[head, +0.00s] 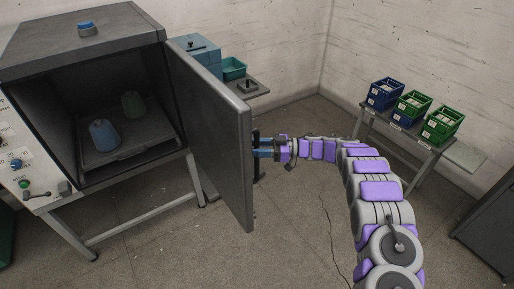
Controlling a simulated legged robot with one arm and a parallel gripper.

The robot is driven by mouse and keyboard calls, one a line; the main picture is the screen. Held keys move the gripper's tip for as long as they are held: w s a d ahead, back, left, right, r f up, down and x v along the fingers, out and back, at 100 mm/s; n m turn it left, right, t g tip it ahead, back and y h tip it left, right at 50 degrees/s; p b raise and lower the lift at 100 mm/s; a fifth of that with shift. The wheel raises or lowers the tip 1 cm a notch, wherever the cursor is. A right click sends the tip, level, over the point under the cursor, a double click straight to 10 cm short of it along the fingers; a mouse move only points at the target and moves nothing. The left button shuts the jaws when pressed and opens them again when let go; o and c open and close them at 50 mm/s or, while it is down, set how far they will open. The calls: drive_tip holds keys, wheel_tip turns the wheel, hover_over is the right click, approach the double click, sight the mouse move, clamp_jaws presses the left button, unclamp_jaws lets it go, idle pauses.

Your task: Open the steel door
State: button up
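The steel door (212,128) is a thick dark grey panel on the right side of the steel cabinet (95,40). It stands swung wide open, and the cabinet's inside shows. The fingertips are partly hidden by the door. I cannot tell whether they touch or hold anything there.
A control panel (18,165) with knobs is at the cabinet's left. Behind the door is a side table with a blue box (200,52) and a teal bin (233,68). At right, a bench holds blue and green crates (441,124). The floor in front is clear.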

drive_tip(key=d, duration=1.7)
drive_tip(key=shift+s, duration=0.4)
